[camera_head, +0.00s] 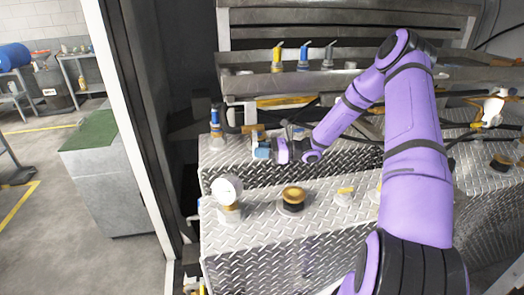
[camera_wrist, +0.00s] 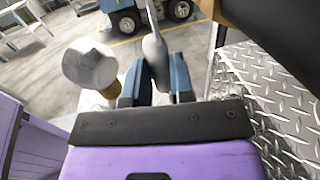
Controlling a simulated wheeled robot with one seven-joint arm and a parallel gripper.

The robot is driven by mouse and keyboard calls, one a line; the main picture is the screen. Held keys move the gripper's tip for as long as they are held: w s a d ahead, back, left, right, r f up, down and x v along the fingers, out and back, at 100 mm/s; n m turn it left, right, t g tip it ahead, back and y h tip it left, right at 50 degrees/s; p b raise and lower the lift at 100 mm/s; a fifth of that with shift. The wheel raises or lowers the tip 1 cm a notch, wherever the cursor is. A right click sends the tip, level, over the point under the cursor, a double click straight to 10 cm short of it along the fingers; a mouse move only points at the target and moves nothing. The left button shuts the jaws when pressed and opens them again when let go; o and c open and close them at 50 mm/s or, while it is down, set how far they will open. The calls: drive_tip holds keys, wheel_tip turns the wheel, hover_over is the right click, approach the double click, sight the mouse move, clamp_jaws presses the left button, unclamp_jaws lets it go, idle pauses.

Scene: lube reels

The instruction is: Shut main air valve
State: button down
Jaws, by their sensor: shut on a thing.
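In the head view my gripper (camera_head: 260,149) is at the back left of the diamond-plate deck, beside a pipe assembly. In the wrist view its two dark blue fingers (camera_wrist: 156,80) are shut on a grey, flat lever (camera_wrist: 154,50), which stands upright between them. I take this lever to be the main air valve handle; no label on it can be read. In the head view the gripper mostly hides what it holds. A brass-coloured fitting (camera_head: 252,128) shows just behind the gripper. In the wrist view a pale round-headed part (camera_wrist: 90,65) with a brass base stands left of the fingers.
A white gauge (camera_head: 227,189) and a black-and-brass cap (camera_head: 293,197) stand on the diamond-plate deck (camera_head: 255,230) in front. Several coloured-collar nozzles (camera_head: 303,62) stand on the rear shelf. A white door post (camera_head: 130,120) is left. Black hoses run behind my arm.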

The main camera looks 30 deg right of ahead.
drive_tip(key=shift+w+r, duration=0.1)
drive_tip(key=shift+r, duration=0.1)
drive_tip(key=c, duration=1)
unclamp_jaws()
drive_tip(key=shift+a, duration=0.1)
drive_tip(key=shift+f, duration=0.1)
drive_tip(key=v, duration=1.1)
